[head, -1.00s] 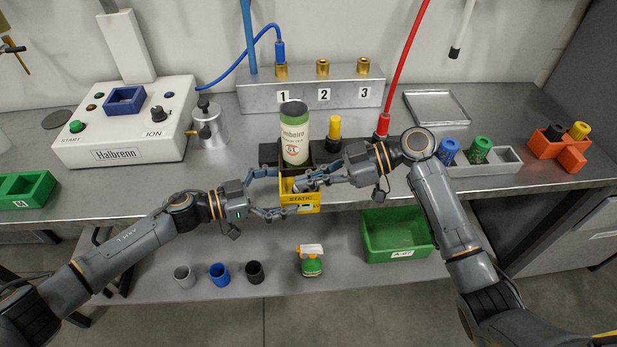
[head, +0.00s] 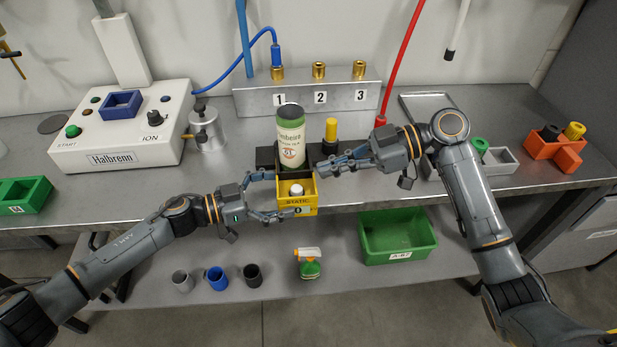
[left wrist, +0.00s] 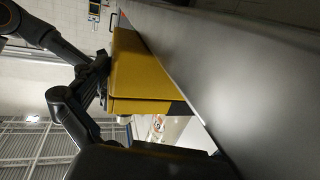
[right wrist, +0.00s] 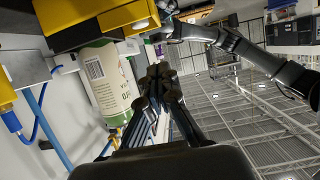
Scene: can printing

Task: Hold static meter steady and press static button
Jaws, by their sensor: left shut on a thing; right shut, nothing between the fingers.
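The yellow static meter (head: 308,192), labelled STATIC with a small display on its front, sits at the front edge of the bench. A round white button (head: 296,190) shows on top of it. My left gripper (head: 284,198) is shut on the meter from its left side; the yellow body also fills the middle of the left wrist view (left wrist: 140,70). My right gripper (head: 328,168) is shut and empty, just right of and above the meter, apart from the button. A green and white can (head: 290,140) stands upright directly behind the meter; it also shows in the right wrist view (right wrist: 105,85).
A white ION machine (head: 120,130) stands at the left. A metal block (head: 310,97) with brass fittings numbered 1 to 3 is behind. A yellow-capped bottle (head: 331,130) stands right of the can. A green bin (head: 397,238) and a spray bottle (head: 309,265) are on the lower shelf.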

